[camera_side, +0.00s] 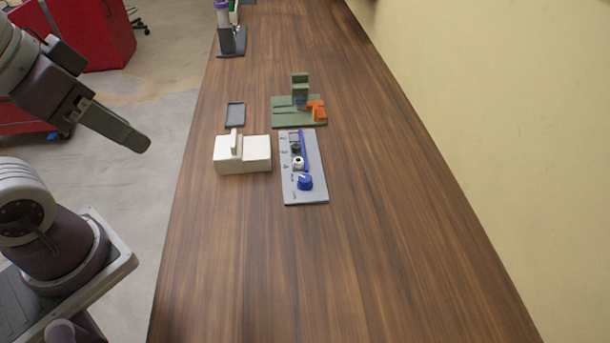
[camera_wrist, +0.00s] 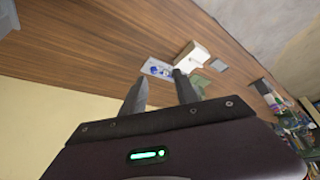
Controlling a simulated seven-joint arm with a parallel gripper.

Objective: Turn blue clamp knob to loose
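The blue clamp knob (camera_side: 305,182) sits at the near end of a grey panel (camera_side: 306,197) lying on the wooden table. The panel carries printed marks and a blue strip, with a white round part and a dark part farther along. The knob's exact setting is too small to read. In the wrist view the panel (camera_wrist: 157,68) is small and far off, with blue on it. My gripper (camera_side: 143,146) is left of the table in the side view, well apart from the knob. In the wrist view my gripper (camera_wrist: 160,88) has its two fingers apart with nothing between them.
A white block with a raised ridge (camera_side: 242,155) stands left of the panel. Behind are a dark tray (camera_side: 235,115) and a green fixture (camera_side: 290,116) with an orange part (camera_side: 317,110). A stand with bottles (camera_side: 231,40) is farther back. The near table is clear.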

